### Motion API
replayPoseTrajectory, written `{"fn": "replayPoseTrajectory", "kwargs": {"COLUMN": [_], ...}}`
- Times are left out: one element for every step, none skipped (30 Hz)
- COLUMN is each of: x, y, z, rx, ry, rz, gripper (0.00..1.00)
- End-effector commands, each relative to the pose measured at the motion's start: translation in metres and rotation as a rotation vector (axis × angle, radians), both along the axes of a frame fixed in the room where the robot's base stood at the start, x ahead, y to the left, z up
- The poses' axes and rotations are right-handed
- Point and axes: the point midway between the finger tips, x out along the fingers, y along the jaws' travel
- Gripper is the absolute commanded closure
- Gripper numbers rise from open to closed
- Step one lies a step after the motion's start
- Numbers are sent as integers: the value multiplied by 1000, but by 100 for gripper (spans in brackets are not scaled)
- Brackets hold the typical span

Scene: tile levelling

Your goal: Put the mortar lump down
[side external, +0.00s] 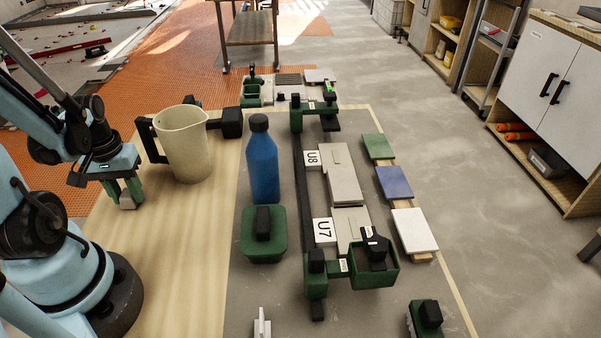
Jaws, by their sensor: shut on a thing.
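My gripper (122,190) is at the left of the side external view, pointing down over the pale wooden board (190,245). Its greenish fingers are shut on a small light grey piece, which looks like the mortar lump (127,203). The lump shows at the fingertips, partly hidden by them. I cannot tell whether its underside touches the board or hangs just above it.
A cream jug (185,145) stands just right of my gripper. Coloured tiles (394,182) lie further right. The board's near part is clear.

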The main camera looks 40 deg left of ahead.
Motion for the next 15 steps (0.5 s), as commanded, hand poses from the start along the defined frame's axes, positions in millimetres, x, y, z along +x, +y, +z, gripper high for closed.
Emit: {"fn": "replayPoseTrajectory", "kwargs": {"x": [0,0,0,0,0,0,0,0,0,0,0,0,0,0,0], "y": [0,0,0,0,0,0,0,0,0,0,0,0,0,0,0], "z": [-1,-2,-2,-2,-2,-2,-2,-2,-2,-2,-2,-3,-4,-5,-5], "rx": [0,0,0,0,0,0,0,0,0,0,0,0,0,0,0], "ry": [0,0,0,0,0,0,0,0,0,0,0,0,0,0,0], "rz": [0,0,0,0,0,0,0,0,0,0,0,0,0,0,0], "gripper": [96,96,96,96,96,96,96,96,96,96,96,96,96,96,59]}}
